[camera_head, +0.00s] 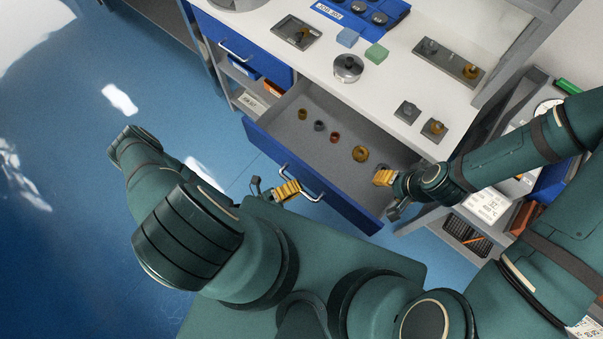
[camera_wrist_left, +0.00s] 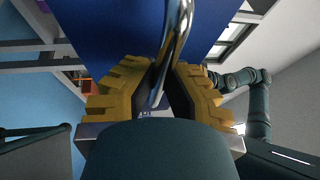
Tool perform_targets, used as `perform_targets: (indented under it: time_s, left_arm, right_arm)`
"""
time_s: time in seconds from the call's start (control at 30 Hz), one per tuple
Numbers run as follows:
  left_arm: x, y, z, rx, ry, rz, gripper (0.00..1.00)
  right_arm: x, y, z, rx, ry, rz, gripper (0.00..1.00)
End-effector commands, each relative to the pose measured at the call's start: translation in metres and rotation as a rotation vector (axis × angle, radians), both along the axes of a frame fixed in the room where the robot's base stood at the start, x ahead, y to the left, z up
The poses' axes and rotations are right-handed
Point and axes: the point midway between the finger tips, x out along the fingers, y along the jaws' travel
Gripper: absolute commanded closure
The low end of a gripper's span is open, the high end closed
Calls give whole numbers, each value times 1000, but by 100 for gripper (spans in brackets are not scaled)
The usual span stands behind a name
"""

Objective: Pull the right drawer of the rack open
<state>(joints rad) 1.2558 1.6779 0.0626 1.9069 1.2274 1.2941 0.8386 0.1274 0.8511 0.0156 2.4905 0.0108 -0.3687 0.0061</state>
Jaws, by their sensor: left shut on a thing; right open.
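The right drawer (camera_head: 345,208) of the rack is pulled out below the white worktop, its blue front well away from the rack. Its inside is visible, with several small round pieces in a row. My left gripper (camera_head: 287,190) is shut on the silver drawer handle (camera_head: 314,198). In the left wrist view, the yellow fingers (camera_wrist_left: 164,72) close around the handle bar (camera_wrist_left: 183,35) against the blue front. My right gripper (camera_head: 386,190) is open and empty at the drawer's right end; I cannot tell whether it touches the drawer.
The left drawer (camera_head: 240,62) is closed. The white worktop (camera_head: 320,98) above holds a round metal piece (camera_head: 348,67), a blue block (camera_head: 347,37), a green block (camera_head: 376,53) and several sample plates. Shelves with boxes stand on the right. Blue floor (camera_head: 90,140) is clear on the left.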

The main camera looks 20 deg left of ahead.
Motion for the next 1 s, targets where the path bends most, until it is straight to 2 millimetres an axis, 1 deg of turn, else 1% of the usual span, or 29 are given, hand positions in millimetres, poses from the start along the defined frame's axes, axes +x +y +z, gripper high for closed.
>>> perform_targets:
  time_s: [0.33,0.37,0.4,0.43,0.47,0.8,0.87,1.0]
  left_arm:
    - [-2,-2,1,-4,0,-4,100]
    - [-2,-2,1,-4,0,-4,84]
    - [-2,-2,1,-4,0,-4,70]
    - [-2,-2,1,-4,0,-4,59]
    - [-2,-1,1,-4,1,-4,57]
    - [-3,2,0,-1,1,0,57]
    - [-6,5,-2,0,1,1,57]
    - [-21,18,-6,1,3,1,57]
  right_arm:
    - [0,0,0,0,0,0,47]
    - [0,0,0,0,0,0,47]
    - [0,0,0,0,0,0,47]
    - [0,0,0,0,0,0,47]
    - [0,0,0,0,0,0,47]
    - [0,0,0,0,0,0,47]
    - [0,0,0,0,0,0,47]
    - [0,0,0,0,0,0,47]
